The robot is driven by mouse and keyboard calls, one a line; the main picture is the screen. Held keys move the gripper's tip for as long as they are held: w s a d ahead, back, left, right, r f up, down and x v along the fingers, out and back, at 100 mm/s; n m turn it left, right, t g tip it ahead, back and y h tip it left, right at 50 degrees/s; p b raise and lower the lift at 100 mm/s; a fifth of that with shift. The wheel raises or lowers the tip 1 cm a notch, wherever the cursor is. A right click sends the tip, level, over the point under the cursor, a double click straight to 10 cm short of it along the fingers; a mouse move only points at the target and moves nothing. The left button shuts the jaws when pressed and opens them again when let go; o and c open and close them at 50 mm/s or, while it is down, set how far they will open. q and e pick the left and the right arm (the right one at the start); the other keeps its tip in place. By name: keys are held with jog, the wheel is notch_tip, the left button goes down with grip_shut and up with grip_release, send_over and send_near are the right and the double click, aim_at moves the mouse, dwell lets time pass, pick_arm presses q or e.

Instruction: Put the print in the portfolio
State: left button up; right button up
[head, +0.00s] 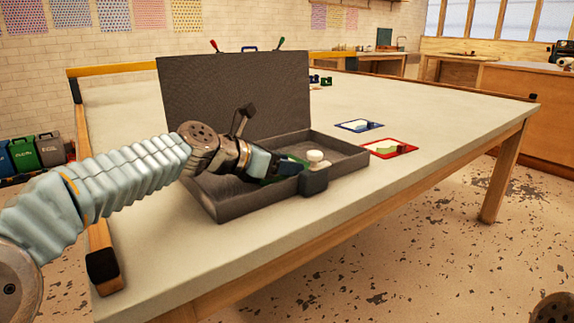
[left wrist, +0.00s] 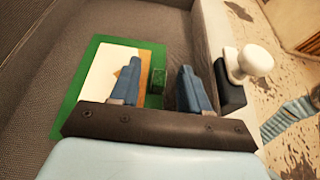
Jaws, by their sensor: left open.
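The portfolio (head: 235,208) is a dark grey open case on the table, its lid standing up at the back. A green-bordered print (left wrist: 72,100) with a white and orange picture and a small raised green tab lies inside the case; a bit of its green (head: 293,158) shows in the head view. My left gripper (head: 278,167) is over the case's inside. In the left wrist view its fingers (left wrist: 159,72) are open, one over the print, with the green tab between them. I cannot tell whether they touch it.
A white knob on a dark block (head: 313,182) stands at the case's front wall, close to my gripper. A blue-bordered print (head: 349,127) and a red-bordered print (head: 407,152) lie on the table (head: 450,120) right of the case. The table's right part is clear.

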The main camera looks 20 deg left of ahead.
pick_arm(q)
jog(key=v, duration=1)
jog(key=shift+s+a+r, duration=0.1)
jog(key=shift+a, duration=0.05)
jog(key=shift+s+a+r, duration=0.1)
jog(key=shift+s+a, duration=0.15)
jog(key=shift+s, duration=0.15)
